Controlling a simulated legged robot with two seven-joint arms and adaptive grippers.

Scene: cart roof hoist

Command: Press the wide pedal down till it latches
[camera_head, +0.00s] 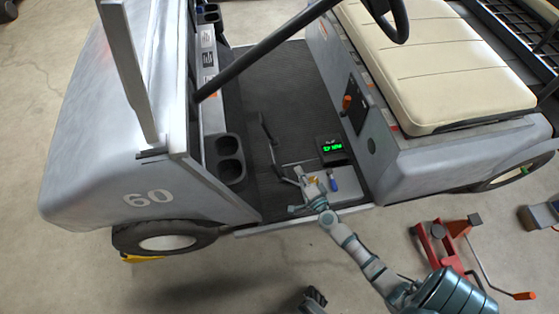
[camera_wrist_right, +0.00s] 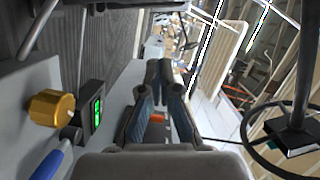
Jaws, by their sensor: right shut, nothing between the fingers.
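The silver cart's dark footwell (camera_head: 300,90) holds a thin dark pedal-like part (camera_head: 268,132) on its floor. I cannot tell whether this is the wide pedal, or whether it is latched. My right gripper (camera_head: 302,178) is low in the footwell, close to the pedal linkage; contact cannot be told. In the right wrist view its two fingers (camera_wrist_right: 160,70) are together and empty. A gold knob (camera_wrist_right: 52,108) and a blue handle (camera_wrist_right: 48,164) lie left of the fingers there. A dark part at the bottom edge of the head view may be my left gripper (camera_head: 314,299); its jaws are unclear.
A black box with a green display (camera_head: 332,147) stands on the footwell floor beside my right gripper. The cream seat (camera_head: 430,70) is to the right. A red jack (camera_head: 445,245) stands on the concrete near my right arm.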

